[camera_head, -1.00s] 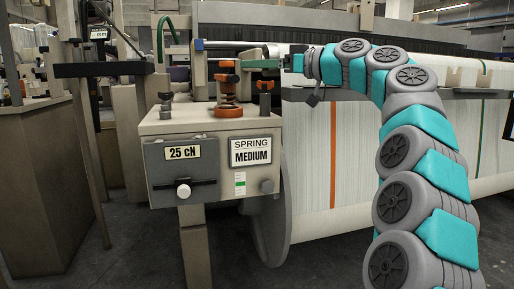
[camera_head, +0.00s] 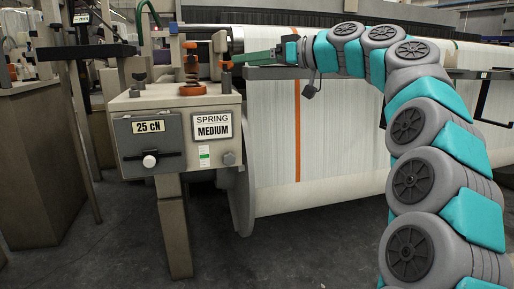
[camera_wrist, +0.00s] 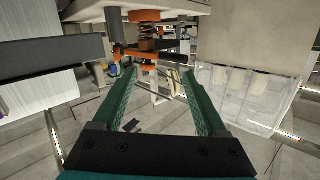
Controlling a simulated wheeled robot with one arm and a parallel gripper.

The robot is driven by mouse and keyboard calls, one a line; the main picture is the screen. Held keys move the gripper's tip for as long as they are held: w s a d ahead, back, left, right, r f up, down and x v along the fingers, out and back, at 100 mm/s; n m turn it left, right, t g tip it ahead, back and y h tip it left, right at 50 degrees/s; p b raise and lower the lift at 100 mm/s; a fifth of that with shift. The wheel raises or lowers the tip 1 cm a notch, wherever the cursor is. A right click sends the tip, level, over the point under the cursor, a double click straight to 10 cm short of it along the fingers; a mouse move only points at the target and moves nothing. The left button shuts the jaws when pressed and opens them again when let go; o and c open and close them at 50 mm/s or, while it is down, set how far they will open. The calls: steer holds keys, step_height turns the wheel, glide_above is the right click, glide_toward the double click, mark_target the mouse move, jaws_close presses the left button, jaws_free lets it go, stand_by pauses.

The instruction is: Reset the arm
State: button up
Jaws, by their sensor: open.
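My gripper (camera_head: 262,57) shows side-on in the head view, its green fingers pointing left beside the spring box. In the wrist view my gripper (camera_wrist: 160,76) is open with nothing between its green fingers. The cream spring box (camera_head: 135,103) has "25 cN" and "SPRING MEDIUM" labels on its front. In the wrist view the spring assembly (camera_wrist: 146,40) is beyond the fingertips. I cannot tell whether the fingers touch the knob.
The loom's large white warp beam (camera_head: 345,135) with an orange stripe lies behind and below my arm. A dark horizontal bar (camera_head: 85,51) stands at the left. Open grey floor (camera_head: 290,255) lies in front of the box.

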steer(key=s+f+m+g+h, duration=0.35)
steer(key=s+f, duration=0.75)
steer(key=f, duration=0.4)
steer(key=s+f+m+g+h, duration=0.2)
steer(key=s+f+h, duration=0.3)
steer(key=s+f, duration=0.8)
steer(key=s+d+f+m+g+h, duration=0.2)
steer(key=s+d+f+m+h, duration=0.1)
steer(key=s+d+f, duration=0.65)
steer(key=s+d+f+m+g+h, duration=0.25)
steer(key=s+d+f, duration=0.45)
steer(key=s+f, duration=0.5)
step_height(320, 180, up, 15)
steer(key=p, duration=1.3)
steer(key=shift+s+a+f+h, duration=0.15)
steer(key=shift+s+h, duration=0.05)
steer(key=shift+h, duration=0.1)
